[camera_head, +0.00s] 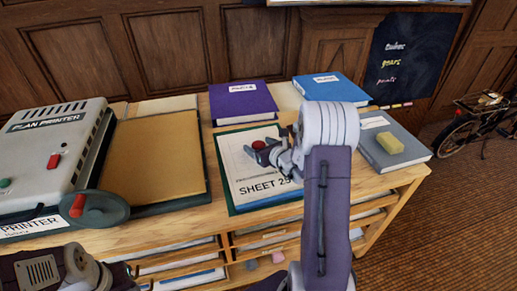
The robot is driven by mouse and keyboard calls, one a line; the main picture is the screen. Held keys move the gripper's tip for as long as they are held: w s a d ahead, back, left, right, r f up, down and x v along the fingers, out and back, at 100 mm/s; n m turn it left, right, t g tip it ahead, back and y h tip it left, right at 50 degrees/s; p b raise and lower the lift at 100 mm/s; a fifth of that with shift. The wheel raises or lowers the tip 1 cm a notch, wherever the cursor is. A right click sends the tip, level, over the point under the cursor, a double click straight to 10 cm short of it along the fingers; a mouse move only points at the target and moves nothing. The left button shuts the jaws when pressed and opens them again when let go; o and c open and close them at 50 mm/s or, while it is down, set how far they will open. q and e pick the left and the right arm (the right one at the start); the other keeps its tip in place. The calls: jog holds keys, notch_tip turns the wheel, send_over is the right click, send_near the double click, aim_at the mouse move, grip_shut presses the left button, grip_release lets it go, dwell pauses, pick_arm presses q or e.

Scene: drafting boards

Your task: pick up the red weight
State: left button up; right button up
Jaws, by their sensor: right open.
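The red weight (259,144) is a small round red thing over the white sheet marked "SHEET 25" (262,189) on a green board. My right gripper (260,152) is open at the red weight, with its dark fingers close around or in front of it. The fingers hide part of the weight, and I cannot tell whether they touch it. My left arm (75,265) shows only in part at the bottom left, and its gripper jaws are not visible.
A plan printer (45,140) with a crank wheel (98,209) and a tan board (160,155) fill the left. Purple (243,102) and blue (332,88) books lie behind the sheet. A grey book (375,128) with a yellow block (390,143) lies right.

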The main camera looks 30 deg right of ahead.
jog(key=shift+r, duration=0.1)
grip_shut()
